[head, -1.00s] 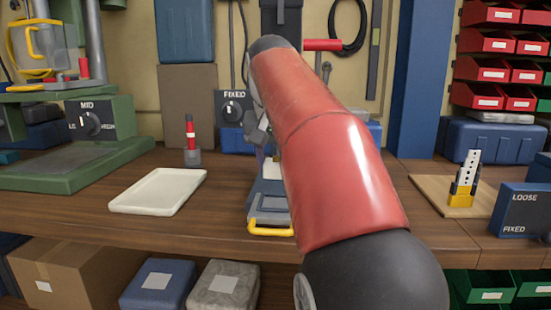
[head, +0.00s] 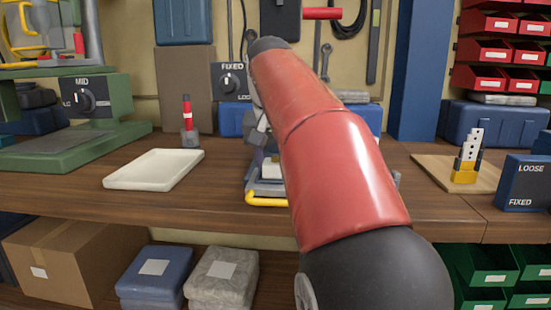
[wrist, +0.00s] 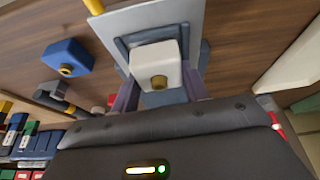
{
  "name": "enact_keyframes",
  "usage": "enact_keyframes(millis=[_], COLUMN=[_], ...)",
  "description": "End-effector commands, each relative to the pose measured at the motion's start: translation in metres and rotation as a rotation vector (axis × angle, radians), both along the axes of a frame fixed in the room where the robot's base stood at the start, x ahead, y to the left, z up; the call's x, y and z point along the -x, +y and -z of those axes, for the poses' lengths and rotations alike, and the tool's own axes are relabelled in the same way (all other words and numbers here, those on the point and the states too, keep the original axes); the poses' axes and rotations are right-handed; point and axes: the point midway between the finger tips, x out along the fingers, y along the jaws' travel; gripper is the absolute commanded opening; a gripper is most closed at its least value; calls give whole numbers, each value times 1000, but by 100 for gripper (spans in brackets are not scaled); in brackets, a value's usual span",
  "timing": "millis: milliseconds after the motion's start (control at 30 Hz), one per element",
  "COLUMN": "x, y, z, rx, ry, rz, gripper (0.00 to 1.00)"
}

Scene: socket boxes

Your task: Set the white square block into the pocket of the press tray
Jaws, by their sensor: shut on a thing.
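In the wrist view a white square block (wrist: 172,62) with a round brass knob (wrist: 159,81) on its near face is held between the purplish fingers of my gripper (wrist: 158,92). The press tray (wrist: 110,32) is a pale plate behind the block, with a blue-grey pocket frame (wrist: 126,43) showing around it. The block overlaps the pocket in this view; I cannot tell whether it is above it or inside it. In the head view my red arm hides the gripper and much of the press; the tray's yellow handle (head: 268,202) shows at the bench's front edge.
A shallow cream tray (head: 155,170) lies left of the press, with a red-and-black upright tool (head: 188,125) behind it. A green machine (head: 75,150) stands farther left. At right are a wooden board (head: 430,168) and a LOOSE/FIXED box (head: 522,182). Bare bench lies between.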

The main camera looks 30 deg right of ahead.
Motion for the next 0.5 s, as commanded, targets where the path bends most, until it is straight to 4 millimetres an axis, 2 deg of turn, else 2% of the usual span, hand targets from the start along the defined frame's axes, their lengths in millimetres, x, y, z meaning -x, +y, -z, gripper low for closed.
enact_keyframes(millis=[100, 133, 300, 500], x=[0, 0, -1, -2], y=[0, 0, 1, 3], z=[1, 1, 2, 2], rx=[-2, -1, -3, -6], ry=[5, 5, 5, 5], rz=[0, 0, -3, -7], gripper=[21, 49, 71, 71])
